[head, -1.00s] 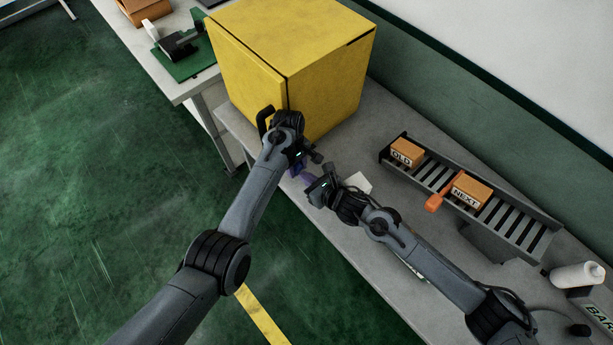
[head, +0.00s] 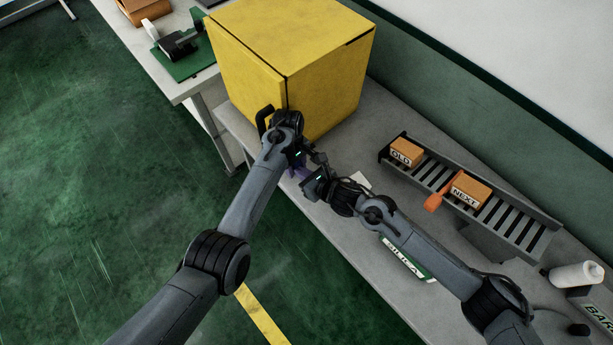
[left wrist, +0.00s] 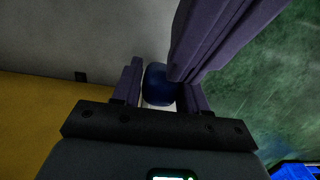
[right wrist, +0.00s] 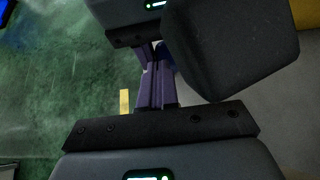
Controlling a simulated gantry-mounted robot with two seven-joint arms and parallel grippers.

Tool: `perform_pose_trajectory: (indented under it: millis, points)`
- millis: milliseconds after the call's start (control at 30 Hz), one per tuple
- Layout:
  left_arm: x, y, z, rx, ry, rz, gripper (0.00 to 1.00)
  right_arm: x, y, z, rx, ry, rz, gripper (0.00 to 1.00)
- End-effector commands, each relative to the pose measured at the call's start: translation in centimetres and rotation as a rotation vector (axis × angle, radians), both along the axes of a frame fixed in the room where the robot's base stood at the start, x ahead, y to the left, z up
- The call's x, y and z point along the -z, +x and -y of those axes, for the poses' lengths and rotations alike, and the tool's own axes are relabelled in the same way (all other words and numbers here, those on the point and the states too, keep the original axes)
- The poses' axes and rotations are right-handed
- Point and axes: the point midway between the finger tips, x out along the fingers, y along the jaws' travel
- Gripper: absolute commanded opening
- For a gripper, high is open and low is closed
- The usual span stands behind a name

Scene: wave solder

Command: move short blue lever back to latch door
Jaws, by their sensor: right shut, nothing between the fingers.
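The blue lever's (left wrist: 158,85) rounded end sits between the two purple fingers of my left gripper (left wrist: 162,92) in the left wrist view. Whether the fingers press on it I cannot tell. In the head view my left gripper (head: 296,165) is low beside the yellow machine's (head: 300,60) front right corner and hides the lever. My right gripper (right wrist: 157,90) is shut and empty, its fingertips close to the left gripper's fingers and the blue lever. The yellow door (head: 245,75) appears closed, with a black handle (head: 264,118) partly behind my left arm.
A dark block (right wrist: 232,45) stands close to the right gripper in the right wrist view. A roller rack (head: 520,232) with orange boxes marked OLD (head: 402,155) and NEXT (head: 470,190) lies to the right. A SILICA pack (head: 408,258) lies under my right arm.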

Motion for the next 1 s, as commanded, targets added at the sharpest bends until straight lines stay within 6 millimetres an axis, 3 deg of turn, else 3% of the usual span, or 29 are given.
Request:
perform_pose_trajectory:
  millis: [133, 567, 1000]
  points:
    - [0.3, -0.3, 0.4, 0.005, -0.002, -0.007, 0.62, -0.1, 0.2, 0.0, 0.005, 0.001, 0.002, 0.00]
    - [-0.6, 0.0, 0.1, 0.003, -0.001, 0.000, 0.62, 0.0, 0.1, 0.1, 0.002, 0.000, 0.000, 0.00]
    - [-6.3, 0.5, -0.1, 0.008, -0.003, 0.003, 0.62, 0.6, -0.1, 0.3, 0.005, -0.009, -0.009, 0.00]
